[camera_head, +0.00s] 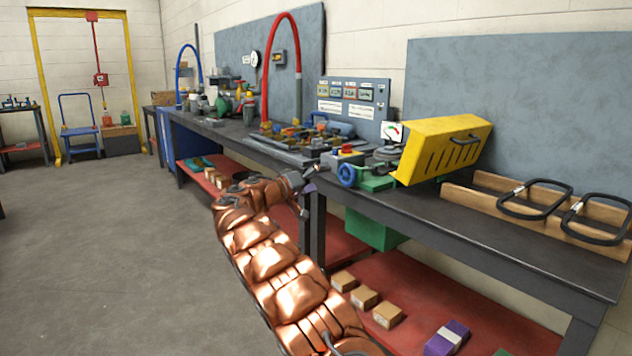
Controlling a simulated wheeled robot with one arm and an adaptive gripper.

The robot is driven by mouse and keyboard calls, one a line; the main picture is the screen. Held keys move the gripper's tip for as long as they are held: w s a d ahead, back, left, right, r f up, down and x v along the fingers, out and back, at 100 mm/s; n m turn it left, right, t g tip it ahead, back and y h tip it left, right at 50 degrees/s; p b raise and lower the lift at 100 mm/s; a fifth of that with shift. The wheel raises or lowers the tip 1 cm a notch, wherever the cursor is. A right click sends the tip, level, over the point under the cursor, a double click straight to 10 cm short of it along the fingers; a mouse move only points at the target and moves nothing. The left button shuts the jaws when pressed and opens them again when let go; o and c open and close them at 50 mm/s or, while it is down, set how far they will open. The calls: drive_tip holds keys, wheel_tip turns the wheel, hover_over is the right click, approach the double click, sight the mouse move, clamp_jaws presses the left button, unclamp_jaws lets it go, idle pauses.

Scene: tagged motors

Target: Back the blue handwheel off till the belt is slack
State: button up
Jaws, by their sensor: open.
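The blue handwheel (347,174) stands on the front of a green-based machine at the bench's near edge. My gripper (310,189) is open and empty, just left of the handwheel and apart from it in the picture. A yellow slotted guard (440,148) with a black handle is on the right of this machine. No belt can be made out. A small dial gauge (392,131) with red and green zones stands behind the machine; its needle is too small to read.
Two black-handled frames (535,200) lie on wooden rails at the bench's right. A red hose (268,65) arches over parts on the left. Boxes (364,297) sit on the red lower shelf. The floor (110,240) at left is clear.

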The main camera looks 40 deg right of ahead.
drive_tip(key=a, duration=1)
drive_tip(key=shift+a+f, duration=0.2)
drive_tip(key=shift+f, duration=0.2)
drive_tip(key=shift+w, duration=0.1)
drive_tip(key=m+b, duration=0.5)
drive_tip(key=m, duration=0.4)
approach(345, 175)
drive_tip(key=d, duration=0.3)
drive_tip(key=shift+d+r+p, duration=0.1)
drive_tip(key=shift+d+p, duration=0.1)
drive_tip(key=shift+d, duration=1.65)
drive_tip(key=shift+d+r+p, duration=0.15)
drive_tip(key=shift+d+p, duration=0.05)
drive_tip(key=shift+d, duration=1.7)
